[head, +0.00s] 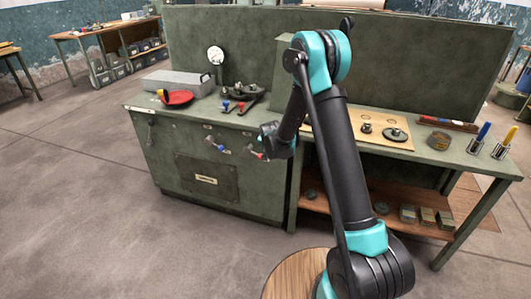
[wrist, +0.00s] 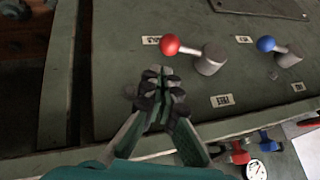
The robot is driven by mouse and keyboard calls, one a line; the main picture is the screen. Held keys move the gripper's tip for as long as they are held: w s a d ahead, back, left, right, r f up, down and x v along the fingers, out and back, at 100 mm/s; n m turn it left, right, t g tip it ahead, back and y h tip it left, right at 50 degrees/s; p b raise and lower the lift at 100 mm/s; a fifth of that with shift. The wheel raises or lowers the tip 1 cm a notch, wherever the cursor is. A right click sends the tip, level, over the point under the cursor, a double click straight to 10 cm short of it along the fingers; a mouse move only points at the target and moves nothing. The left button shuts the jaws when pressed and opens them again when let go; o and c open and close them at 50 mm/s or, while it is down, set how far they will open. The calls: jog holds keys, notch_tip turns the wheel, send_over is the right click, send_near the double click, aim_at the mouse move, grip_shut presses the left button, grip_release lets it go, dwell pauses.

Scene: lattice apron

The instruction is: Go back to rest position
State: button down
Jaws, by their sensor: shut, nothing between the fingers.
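My gripper (wrist: 160,85) is shut and empty in the wrist view, its fingertips together in front of the green cabinet face. A red-knobbed lever (wrist: 185,46) is just to the right of the fingertips, with a visible gap in the picture. A blue-knobbed lever (wrist: 280,48) is farther right. In the head view, my arm reaches over the workbench and its far end is bent down by the cabinet front. The fingers cannot be made out clearly there. The red knob (head: 258,155) and the blue-knobbed lever (head: 214,144) show near the arm's end.
The floor at left is clear.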

jog(key=s+d+r+n+g+h, duration=0.1)
jog(key=s+d+r, duration=0.5)
jog(key=s+d, duration=0.3)
jog(key=s+d+r+n+g, duration=0.1)
jog(key=s+d+r, duration=0.55)
jog(key=s, duration=0.45)
jog(key=s+d+f+n, duration=0.1)
jog(key=s+d, duration=0.3)
jog(key=s, duration=0.7)
jog(key=s+d+f+n+g, duration=0.1)
jog(key=s+d, duration=0.3)
jog(key=s, duration=0.7)
jog(key=shift+f, duration=0.15)
